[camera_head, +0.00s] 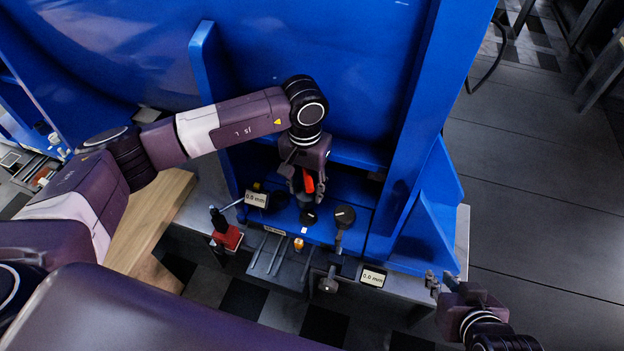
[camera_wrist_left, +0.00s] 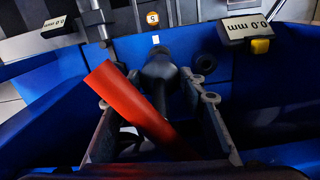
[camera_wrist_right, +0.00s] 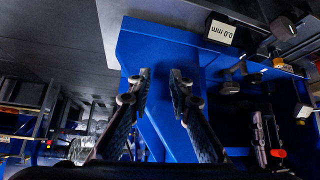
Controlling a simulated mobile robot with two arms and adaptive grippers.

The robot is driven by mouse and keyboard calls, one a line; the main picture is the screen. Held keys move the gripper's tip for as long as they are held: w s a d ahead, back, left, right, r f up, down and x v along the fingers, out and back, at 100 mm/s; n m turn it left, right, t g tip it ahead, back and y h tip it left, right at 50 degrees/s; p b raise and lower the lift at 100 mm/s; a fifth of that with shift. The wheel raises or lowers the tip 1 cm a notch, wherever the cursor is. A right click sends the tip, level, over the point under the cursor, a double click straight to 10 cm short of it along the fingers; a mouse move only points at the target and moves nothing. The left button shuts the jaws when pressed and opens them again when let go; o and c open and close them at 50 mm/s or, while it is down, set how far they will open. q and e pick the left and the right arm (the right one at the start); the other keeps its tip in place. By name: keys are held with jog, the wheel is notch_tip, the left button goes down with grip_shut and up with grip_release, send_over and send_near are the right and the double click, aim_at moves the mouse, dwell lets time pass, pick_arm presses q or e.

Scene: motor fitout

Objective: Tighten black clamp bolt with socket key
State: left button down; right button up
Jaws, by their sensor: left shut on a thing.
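My left gripper (camera_head: 305,190) is over the blue motor foot and shut on a tool with a red grip and dark parts, which I take for the socket key (camera_head: 309,184). In the left wrist view the key's red part (camera_wrist_left: 128,103) slants between the fingers, with a dark rounded part in front. A round black piece (camera_head: 307,217), perhaps the clamp bolt, lies just below the gripper in the head view; I cannot tell whether the key touches it. My right gripper (camera_wrist_right: 163,80) is open and empty beside the blue frame's right corner.
Displays reading 0.0 mm stand left (camera_head: 257,199) and right (camera_head: 373,277) of the work spot. A black knob (camera_head: 345,216), a red block (camera_head: 229,238) with a black post and a grey tray (camera_head: 275,262) are close by. Blue uprights flank the left gripper.

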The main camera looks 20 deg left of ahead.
pick_arm(q)
jog(key=shift+w+d+f, duration=0.1)
jog(key=shift+w+f, duration=0.1)
jog(key=shift+f, duration=0.05)
pick_arm(e)
jog(key=shift+w+r, duration=0.1)
jog(key=shift+r, duration=0.25)
